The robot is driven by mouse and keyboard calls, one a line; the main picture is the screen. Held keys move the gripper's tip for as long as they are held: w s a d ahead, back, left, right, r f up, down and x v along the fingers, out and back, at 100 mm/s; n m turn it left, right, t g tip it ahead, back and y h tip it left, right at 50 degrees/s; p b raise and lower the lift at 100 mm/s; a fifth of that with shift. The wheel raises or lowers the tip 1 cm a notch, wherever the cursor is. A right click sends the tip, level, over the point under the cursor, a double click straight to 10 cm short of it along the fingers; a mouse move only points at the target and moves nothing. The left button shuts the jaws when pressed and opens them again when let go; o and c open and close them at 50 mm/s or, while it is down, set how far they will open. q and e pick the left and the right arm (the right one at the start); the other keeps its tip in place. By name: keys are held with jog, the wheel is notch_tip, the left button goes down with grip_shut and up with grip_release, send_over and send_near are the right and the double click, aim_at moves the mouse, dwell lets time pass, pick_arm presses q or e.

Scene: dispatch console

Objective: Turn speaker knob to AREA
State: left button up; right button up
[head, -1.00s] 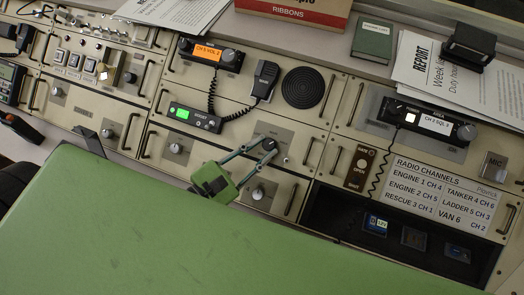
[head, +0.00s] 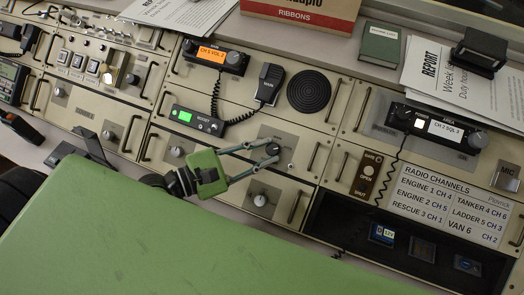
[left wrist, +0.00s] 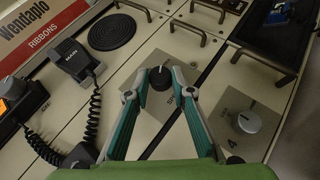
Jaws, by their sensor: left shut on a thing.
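The speaker knob (head: 272,149) is a black round knob on a grey plate in the lower middle of the console. It also shows in the left wrist view (left wrist: 160,78), with a light mark on its top side; the small labels around it are not legible. My left gripper (head: 275,155) has a green body and grey-teal fingers. It is shut on the knob, one fingertip on each side, as the left wrist view (left wrist: 158,84) shows. My right gripper is not in view.
A silver knob (head: 260,199) is just below the held knob, with drawer handles around it. A round black speaker grille (head: 309,90) and a corded microphone (head: 269,82) are above. A radio (head: 434,126) is at the right. A dark recess (head: 345,220) is at lower right.

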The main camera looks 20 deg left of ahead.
pick_arm(q)
jog(key=o, duration=1.1)
jog(key=shift+w+d, duration=0.1)
jog(key=v, duration=1.2)
